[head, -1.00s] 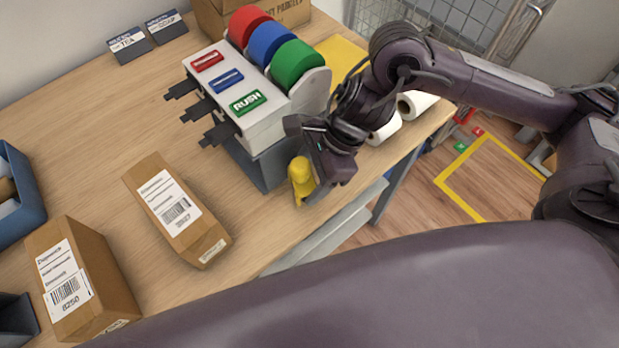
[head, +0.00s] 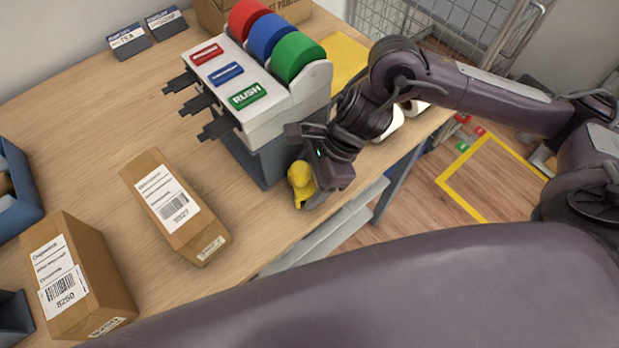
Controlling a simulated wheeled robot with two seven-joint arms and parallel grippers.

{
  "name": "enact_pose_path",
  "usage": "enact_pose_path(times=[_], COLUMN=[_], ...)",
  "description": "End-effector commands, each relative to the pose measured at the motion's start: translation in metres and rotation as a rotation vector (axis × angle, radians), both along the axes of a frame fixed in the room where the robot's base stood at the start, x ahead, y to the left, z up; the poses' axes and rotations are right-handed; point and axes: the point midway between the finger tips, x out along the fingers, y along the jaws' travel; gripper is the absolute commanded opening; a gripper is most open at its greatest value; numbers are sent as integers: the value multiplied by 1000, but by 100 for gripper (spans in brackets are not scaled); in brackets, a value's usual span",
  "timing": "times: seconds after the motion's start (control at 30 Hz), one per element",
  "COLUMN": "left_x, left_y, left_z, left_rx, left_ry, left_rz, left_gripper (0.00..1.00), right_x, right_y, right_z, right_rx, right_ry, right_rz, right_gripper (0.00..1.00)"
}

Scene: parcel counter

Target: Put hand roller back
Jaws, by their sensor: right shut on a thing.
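The hand roller (head: 300,178) shows as a yellow handle at the front edge of the counter, just right of the grey base of the label dispenser. My right gripper (head: 307,187) is shut on it. The roller's lower end is partly hidden by the gripper, so I cannot tell whether it touches the counter. My left gripper is not in view. A yellow mat (head: 346,62) lies on the counter behind the dispenser, partly hidden by my right arm.
The label dispenser (head: 268,130) with red, blue and green rolls stands beside my right gripper. White rolls (head: 387,128) lie behind my arm. Two cartons (head: 172,205) (head: 75,275) stand at the left front. A blue bin (head: 18,195) is at the far left. The counter's middle left is clear.

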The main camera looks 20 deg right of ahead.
Motion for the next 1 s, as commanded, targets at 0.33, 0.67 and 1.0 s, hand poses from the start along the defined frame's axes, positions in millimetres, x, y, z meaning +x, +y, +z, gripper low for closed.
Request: enact_pose_path(times=[0.33, 0.67, 1.0], left_x=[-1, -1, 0], left_y=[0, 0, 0], left_z=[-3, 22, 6], left_rx=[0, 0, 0], left_ry=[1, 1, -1], left_rz=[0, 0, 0], left_gripper=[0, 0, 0], right_x=[-3, -2, -2], right_y=[-3, -2, -36], right_z=[-7, 13, 78], right_rx=[-13, -9, -8], right_ry=[13, 10, 1], right_rz=[-1, -1, -1], right_gripper=[72, 72, 72])
